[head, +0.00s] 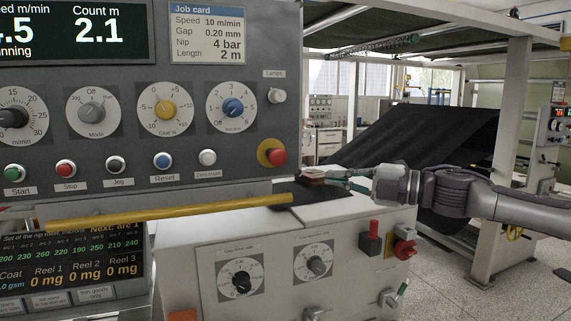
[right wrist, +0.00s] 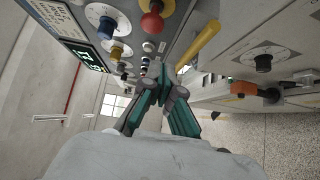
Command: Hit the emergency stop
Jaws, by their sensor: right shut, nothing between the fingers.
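The emergency stop (head: 278,157) is a red mushroom button on a round yellow base, at the lower right of the grey control panel. It also shows near the top of the right wrist view (right wrist: 151,24). My right gripper (head: 324,178) comes in from the right, with teal fingers. In the head view its fingertips are to the right of the button and a little lower, with a visible gap. In the right wrist view the fingers (right wrist: 164,76) are shut and empty, pointing up toward the panel. My left gripper is not in view.
A smaller red Stop button (head: 66,168) sits among several panel buttons. A yellow bar (head: 170,211) runs across below the panel. Red handles (head: 404,248) stand on the lower cabinet at right. A dark sheet (head: 420,150) slopes behind my right arm.

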